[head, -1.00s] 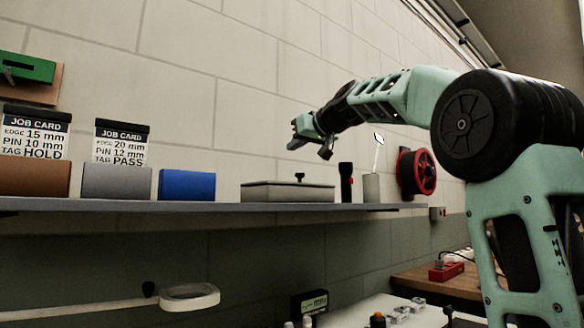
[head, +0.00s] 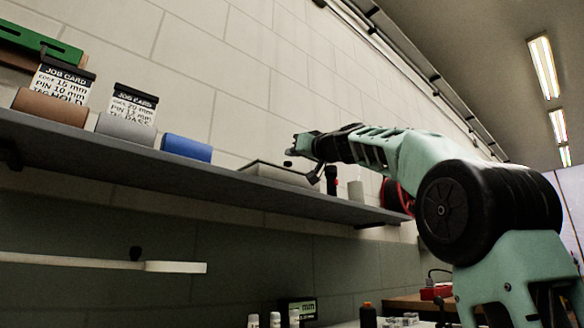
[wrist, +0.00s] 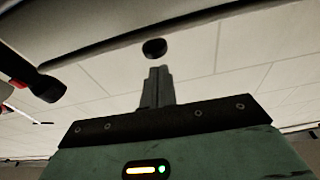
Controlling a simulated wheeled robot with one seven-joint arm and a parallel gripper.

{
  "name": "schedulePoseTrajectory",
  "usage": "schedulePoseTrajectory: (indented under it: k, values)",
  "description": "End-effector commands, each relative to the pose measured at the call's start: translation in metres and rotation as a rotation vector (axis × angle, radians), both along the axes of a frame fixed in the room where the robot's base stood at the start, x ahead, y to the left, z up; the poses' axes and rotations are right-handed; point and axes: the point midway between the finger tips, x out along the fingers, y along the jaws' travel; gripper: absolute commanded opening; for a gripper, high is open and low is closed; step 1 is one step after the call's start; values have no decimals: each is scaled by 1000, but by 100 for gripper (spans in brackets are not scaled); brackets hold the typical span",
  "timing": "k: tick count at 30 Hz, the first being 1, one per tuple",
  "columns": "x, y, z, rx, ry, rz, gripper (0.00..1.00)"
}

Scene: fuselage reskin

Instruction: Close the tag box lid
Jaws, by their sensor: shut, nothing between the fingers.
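The tag box, a flat grey box (head: 280,175), sits on the wall shelf between the blue block and the black torch. A small dark knob (head: 288,163) stands on its top. I cannot tell from this low angle whether the lid is fully down. My gripper (head: 293,146) is just above the knob, with a small gap, and is shut and empty. In the wrist view, the shut fingers (wrist: 155,85) point toward the round dark knob (wrist: 154,48), apart from it. The pale surface with a dark edge behind the knob seems to be the box top.
The shelf (head: 110,165) carries brown, grey and blue (head: 186,148) blocks at left, with job cards (head: 132,104) behind. A black torch (head: 331,180), a pale cup (head: 356,191) and a red reel (head: 394,195) are right of the box. The wall stands close behind.

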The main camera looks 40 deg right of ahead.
Motion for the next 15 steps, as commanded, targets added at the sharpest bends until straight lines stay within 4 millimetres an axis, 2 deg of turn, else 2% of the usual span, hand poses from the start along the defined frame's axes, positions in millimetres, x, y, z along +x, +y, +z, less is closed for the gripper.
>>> schedulePoseTrajectory:
  k: [1,15]
  values:
    - [-1,0,-11,1,-22,-1,0]
    - [-7,0,-22,1,-40,0,0]
